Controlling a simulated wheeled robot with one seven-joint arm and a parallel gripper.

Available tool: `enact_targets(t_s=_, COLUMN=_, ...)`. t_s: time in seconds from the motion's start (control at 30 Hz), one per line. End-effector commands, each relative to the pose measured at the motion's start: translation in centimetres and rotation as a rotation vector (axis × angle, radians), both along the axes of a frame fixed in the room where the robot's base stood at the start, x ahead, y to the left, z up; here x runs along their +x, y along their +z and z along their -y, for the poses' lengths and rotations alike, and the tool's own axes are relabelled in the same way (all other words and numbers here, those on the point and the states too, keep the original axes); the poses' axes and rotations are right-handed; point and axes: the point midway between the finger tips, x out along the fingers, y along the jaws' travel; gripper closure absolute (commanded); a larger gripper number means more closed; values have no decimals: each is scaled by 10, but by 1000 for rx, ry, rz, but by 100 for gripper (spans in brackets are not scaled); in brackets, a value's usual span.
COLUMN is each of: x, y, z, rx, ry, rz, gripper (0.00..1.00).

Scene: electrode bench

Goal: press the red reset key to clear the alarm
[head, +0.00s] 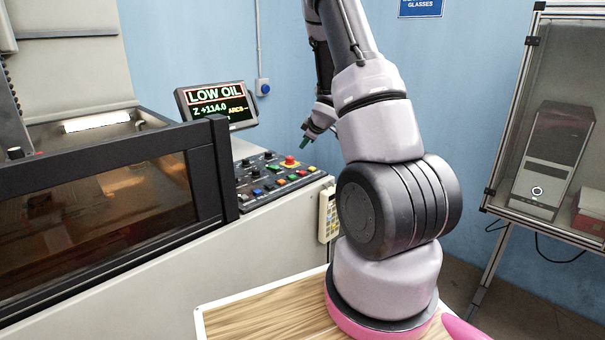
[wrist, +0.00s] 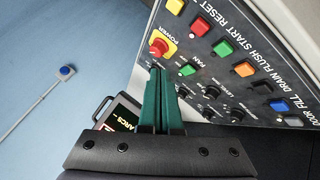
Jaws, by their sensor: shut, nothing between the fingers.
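The red reset key (wrist: 200,26) is a small square key under the word RESET at the upper end of the labelled row in the wrist view. The control panel (head: 245,197) slopes beside the machine in the head view; its keys are small there. The monitor (head: 216,103) reads LOW OIL in a red frame. My gripper, with green fingers (wrist: 158,73), is shut and empty. Its tips appear below and left of the reset key, near the red mushroom button. In the head view my gripper (head: 304,144) is above the panel's back right, apart from the keys.
The red mushroom button (wrist: 162,42) on a yellow base is close to my fingertips in the wrist view. A green key (wrist: 222,48) and an orange key (wrist: 243,69) follow the reset key in its row. A handheld pendant (head: 327,214) hangs at the panel's right end.

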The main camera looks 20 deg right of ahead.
Motion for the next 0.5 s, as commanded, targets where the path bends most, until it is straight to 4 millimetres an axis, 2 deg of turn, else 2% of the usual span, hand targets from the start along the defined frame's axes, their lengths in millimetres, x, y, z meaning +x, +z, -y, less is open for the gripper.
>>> enact_targets(t_s=0.3, x=-1, y=-46, z=0, rx=-3, ry=1, rz=-4, gripper=100)
enact_targets(t_s=0.5, x=-1, y=-67, z=0, rx=-1, ry=0, rz=-2, gripper=100)
